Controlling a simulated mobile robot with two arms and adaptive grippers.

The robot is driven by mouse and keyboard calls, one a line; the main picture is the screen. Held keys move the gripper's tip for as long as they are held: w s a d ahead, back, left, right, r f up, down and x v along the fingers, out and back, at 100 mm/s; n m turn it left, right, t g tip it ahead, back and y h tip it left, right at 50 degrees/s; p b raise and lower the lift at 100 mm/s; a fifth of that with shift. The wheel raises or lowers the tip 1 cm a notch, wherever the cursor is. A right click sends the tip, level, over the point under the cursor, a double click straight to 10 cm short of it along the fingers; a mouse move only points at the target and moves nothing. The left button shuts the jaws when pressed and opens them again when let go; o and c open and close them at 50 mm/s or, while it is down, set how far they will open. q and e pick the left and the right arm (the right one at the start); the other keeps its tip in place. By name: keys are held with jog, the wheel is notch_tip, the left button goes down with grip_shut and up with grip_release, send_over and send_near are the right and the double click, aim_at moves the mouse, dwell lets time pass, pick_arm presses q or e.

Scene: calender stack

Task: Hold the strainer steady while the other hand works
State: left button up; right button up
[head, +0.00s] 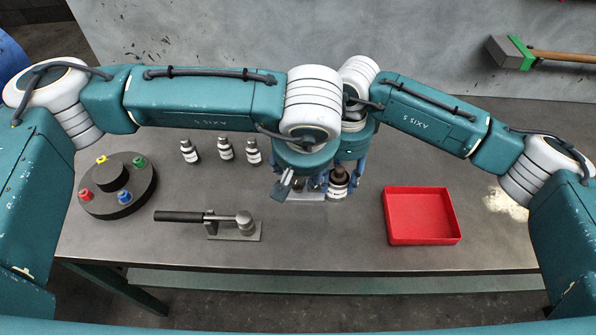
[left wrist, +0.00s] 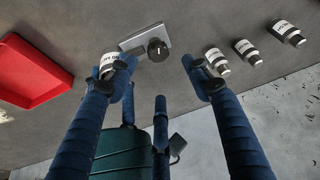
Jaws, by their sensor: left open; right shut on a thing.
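Nothing I see clearly reads as a strainer. My left gripper (head: 305,181) is open above a small grey plate (head: 306,196) with a round black-topped part (left wrist: 158,50), seen in the left wrist view between its spread blue fingers (left wrist: 152,80). My right gripper (head: 344,175) is close beside it, shut on a labelled, dark-topped bottle (head: 338,190). The bottle (left wrist: 118,64) also shows in the left wrist view, beside the plate. The arms hide much of the contact. A black-handled tool (head: 180,217) lies on a flat metal base to the left.
Three small labelled bottles (head: 225,150) stand at the back left. A round black holder (head: 118,186) with coloured knobs is at the far left. An open red tray (head: 421,240) is to the right. A hammer (head: 530,53) is at the back right. The front middle table is clear.

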pick_arm(q)
jog(key=v, duration=0.2)
jog(key=shift+s+r, duration=0.1)
jog(key=shift+r, duration=0.15)
jog(key=n+g+h, duration=0.5)
jog(key=n, duration=1)
send_near(298, 179)
jog(key=x, duration=0.8)
jog(key=shift+f, duration=0.35)
jog(key=shift+c, duration=0.3)
jog(key=shift+d, duration=0.1)
jog(key=c, duration=1)
